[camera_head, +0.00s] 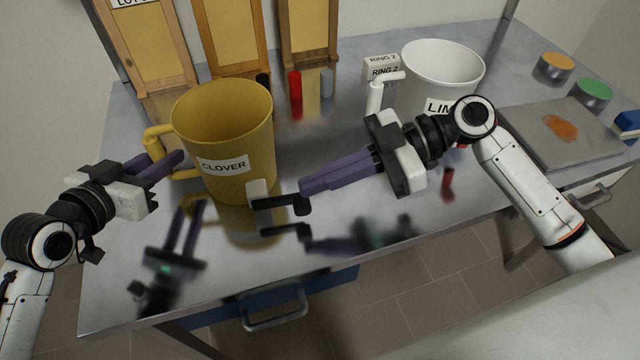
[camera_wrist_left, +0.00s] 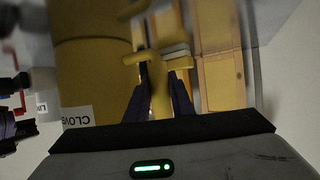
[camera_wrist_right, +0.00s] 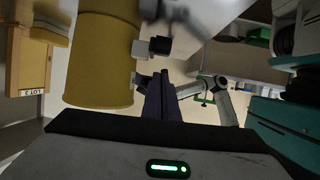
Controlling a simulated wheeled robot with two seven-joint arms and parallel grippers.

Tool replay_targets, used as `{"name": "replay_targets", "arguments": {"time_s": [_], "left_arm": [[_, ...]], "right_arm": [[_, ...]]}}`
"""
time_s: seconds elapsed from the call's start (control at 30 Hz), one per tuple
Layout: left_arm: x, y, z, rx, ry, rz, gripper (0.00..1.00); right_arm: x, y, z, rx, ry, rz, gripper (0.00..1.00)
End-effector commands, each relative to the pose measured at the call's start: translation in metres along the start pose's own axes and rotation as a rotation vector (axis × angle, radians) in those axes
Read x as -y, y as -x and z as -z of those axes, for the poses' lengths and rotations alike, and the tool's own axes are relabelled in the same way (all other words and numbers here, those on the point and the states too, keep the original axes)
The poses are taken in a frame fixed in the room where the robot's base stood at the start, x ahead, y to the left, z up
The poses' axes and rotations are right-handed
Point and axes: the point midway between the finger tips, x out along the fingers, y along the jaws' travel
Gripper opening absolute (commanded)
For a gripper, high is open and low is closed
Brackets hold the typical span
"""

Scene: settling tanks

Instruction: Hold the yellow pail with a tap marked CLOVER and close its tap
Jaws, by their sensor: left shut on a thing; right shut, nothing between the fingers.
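The yellow pail (camera_head: 225,120) marked CLOVER stands upright on the metal table. Its loop handle (camera_head: 158,140) is on its left side. My left gripper (camera_head: 178,162) is shut on that handle; the left wrist view shows the handle (camera_wrist_left: 158,95) between the fingers. The pail's tap (camera_head: 258,192) is a pale block low on the front right, with a black lever (camera_head: 285,204) pointing right. My right gripper (camera_head: 303,189) is shut and empty, its fingertips close to the lever's end; contact cannot be told. The tap (camera_wrist_right: 142,50) also shows in the right wrist view.
Red (camera_head: 295,84) and grey (camera_head: 327,83) cylinders stand behind. A tray (camera_head: 520,125) is at right. Wooden yellow-panelled frames (camera_head: 235,40) line the back.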

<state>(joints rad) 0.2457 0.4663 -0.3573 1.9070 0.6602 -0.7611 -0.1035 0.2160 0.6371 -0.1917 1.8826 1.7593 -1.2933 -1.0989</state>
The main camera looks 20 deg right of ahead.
Motion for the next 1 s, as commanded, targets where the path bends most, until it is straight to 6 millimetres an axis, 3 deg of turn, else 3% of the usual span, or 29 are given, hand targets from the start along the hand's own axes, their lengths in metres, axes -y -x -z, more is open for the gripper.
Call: {"name": "replay_targets", "arguments": {"time_s": [0.13,0.4,0.53,0.7,0.97,1.0], "left_arm": [[0.000,0.000,0.000,0.001,-0.002,0.000,0.00],[0.000,0.000,-0.001,0.001,-0.002,0.000,0.00],[0.000,0.000,-0.001,0.001,-0.002,0.000,0.00],[0.000,0.000,0.000,0.001,-0.002,0.000,0.00],[0.000,0.000,0.000,0.001,-0.002,0.000,0.00],[0.000,0.000,0.000,0.001,-0.002,0.000,0.25]], "right_arm": [[-0.001,0.014,0.025,0.005,0.003,-0.003,0.00],[-0.001,0.076,0.016,0.004,-0.003,-0.004,0.00],[0.000,0.095,0.014,0.003,-0.001,-0.002,0.00],[0.000,0.107,0.013,0.001,-0.001,-0.001,0.00],[0.000,0.108,0.013,0.001,0.000,0.000,0.00],[0.000,0.108,0.013,0.001,0.000,0.000,0.00]]}}
